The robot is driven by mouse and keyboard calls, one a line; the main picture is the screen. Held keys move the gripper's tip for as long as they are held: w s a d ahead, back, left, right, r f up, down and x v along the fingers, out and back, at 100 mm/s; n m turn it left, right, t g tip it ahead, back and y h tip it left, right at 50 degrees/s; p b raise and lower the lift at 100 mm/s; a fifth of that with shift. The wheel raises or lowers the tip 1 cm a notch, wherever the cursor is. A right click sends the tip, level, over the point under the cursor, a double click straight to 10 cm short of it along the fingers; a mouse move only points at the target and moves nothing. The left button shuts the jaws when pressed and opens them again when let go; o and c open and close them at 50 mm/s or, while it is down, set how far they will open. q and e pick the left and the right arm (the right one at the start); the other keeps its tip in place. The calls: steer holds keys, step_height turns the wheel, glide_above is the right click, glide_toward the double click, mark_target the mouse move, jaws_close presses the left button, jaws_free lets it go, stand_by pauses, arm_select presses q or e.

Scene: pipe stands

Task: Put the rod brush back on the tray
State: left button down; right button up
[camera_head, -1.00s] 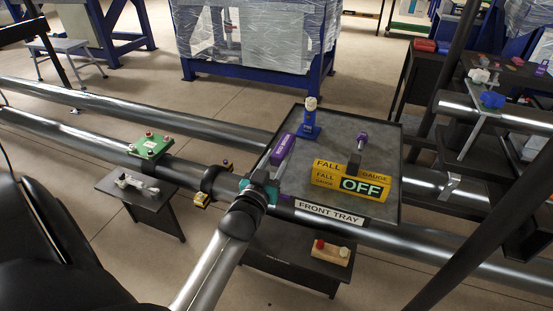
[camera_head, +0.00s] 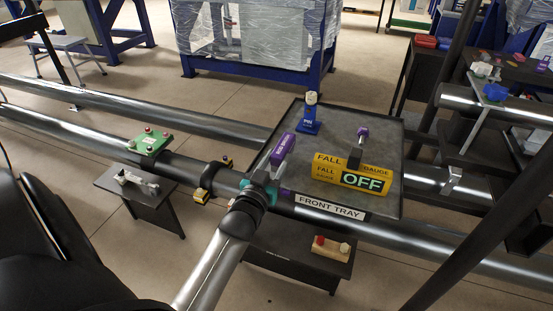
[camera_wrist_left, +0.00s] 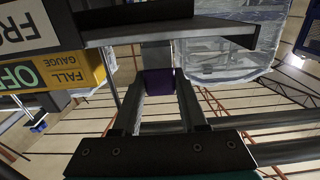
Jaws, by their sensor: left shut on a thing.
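The rod brush, a purple block with pale lettering (camera_head: 283,149), shows in the head view at the left side of the front tray (camera_head: 388,204), leaning. My left gripper (camera_head: 277,172) reaches it from the front left. In the left wrist view its fingers (camera_wrist_left: 159,88) are shut on a purple piece of the brush (camera_wrist_left: 158,82). A grey part lies just beyond it, close to the tray edge (camera_wrist_left: 170,31). Whether the brush touches the tray cannot be told. My right gripper is not in view.
On the tray stand a blue holder with a white top (camera_head: 310,115), a yellow fall gauge block (camera_head: 350,174) reading OFF, and a purple-headed tool (camera_head: 361,135). A large pipe (camera_head: 215,178) runs past the tray's front. A dark post (camera_head: 480,210) stands at right.

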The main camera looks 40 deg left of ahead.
arm_select(q)
steer(key=shift+f, duration=0.45)
steer(key=shift+c, duration=1.8)
jaws_free()
steer(key=shift+s, duration=0.15)
steer(key=shift+p+v, duration=0.55)
steer(key=shift+v, duration=0.6)
steer(key=shift+p+v, duration=0.55)
steer(key=shift+v, duration=0.65)
steer(key=shift+s, duration=0.1)
